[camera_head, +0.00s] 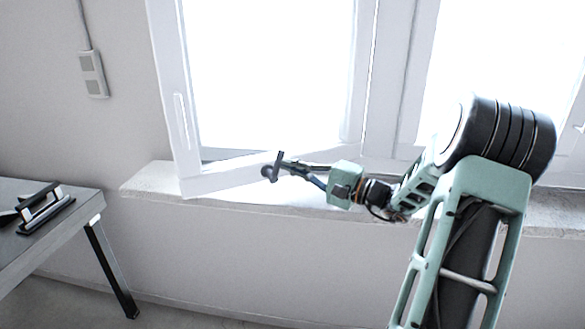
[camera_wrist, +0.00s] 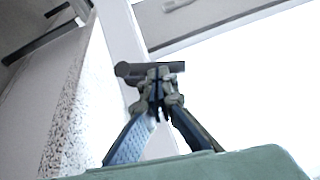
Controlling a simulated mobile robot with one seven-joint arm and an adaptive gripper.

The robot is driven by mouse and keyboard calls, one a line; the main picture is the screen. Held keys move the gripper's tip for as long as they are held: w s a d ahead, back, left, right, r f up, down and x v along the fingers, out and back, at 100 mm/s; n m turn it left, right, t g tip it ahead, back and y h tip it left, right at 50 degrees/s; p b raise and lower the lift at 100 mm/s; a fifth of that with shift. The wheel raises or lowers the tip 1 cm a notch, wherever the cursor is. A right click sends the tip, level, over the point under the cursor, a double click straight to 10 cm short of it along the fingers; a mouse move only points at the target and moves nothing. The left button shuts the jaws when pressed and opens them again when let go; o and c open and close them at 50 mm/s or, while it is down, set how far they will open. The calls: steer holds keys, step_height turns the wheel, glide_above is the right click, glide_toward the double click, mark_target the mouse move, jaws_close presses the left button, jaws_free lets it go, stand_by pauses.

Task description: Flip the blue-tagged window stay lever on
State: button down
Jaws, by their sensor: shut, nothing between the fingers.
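A dark grey stay lever (camera_head: 277,163) with a short crossbar is at the lower edge of the open window sash (camera_head: 215,183). In the wrist view the lever (camera_wrist: 130,69) shows as a dark bar with a rounded end, just beyond my fingertips and partly hidden by them. My gripper (camera_head: 284,167) reaches in from the right, at the lever. In the wrist view my gripper (camera_wrist: 157,82) has its fingertips together with nothing between them. The tips overlap the bar; I cannot tell if they touch it. I cannot make out a blue tag.
The pale sill (camera_head: 150,180) runs below the window. A grey table (camera_head: 55,228) with a black-and-silver object (camera_head: 45,208) stands at the left. The wall and floor between table and arm are clear.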

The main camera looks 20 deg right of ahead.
steer(key=shift+a+r+n+g+h+b, duration=0.35)
steer(key=shift+n+g+b, duration=0.25)
steer(key=shift+n, duration=0.3)
stand_by(1.9)
stand_by(0.5)
steer(key=w+d+v, duration=0.1)
steer(key=d+v, duration=0.1)
steer(key=v, duration=1)
steer(key=shift+d+f+b, duration=0.3)
steer(key=shift+d+b, duration=0.05)
steer(key=shift+b, duration=0.1)
steer(key=shift+a, duration=0.1)
